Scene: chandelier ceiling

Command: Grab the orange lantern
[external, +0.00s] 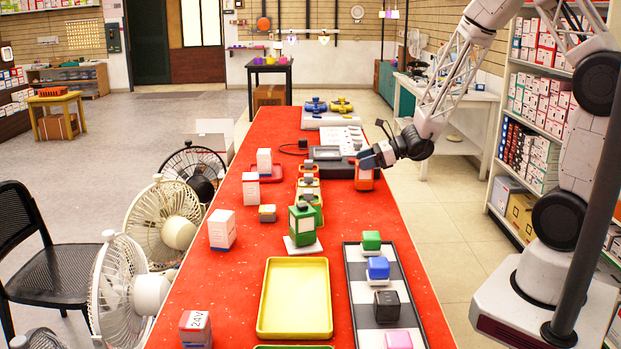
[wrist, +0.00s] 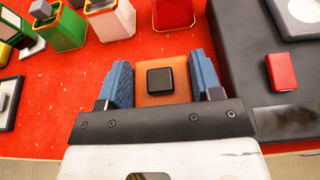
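The orange lantern (external: 364,180) stands upright on the red table toward its right edge, beside a dark device. In the wrist view its orange top with a black square cap (wrist: 161,80) lies between the two blue fingers. My gripper (external: 371,158) is at the lantern's top, coming in from the right. In the wrist view my gripper (wrist: 162,82) has its fingers spread wide, one on each side of the lantern.
A dark device (external: 333,160) stands close beside the lantern. Green (external: 302,222) and yellow-trimmed lanterns are to its left. A yellow tray (external: 295,333) and a striped tray with coloured blocks (external: 416,318) lie nearer. White boxes stand along the table's left side.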

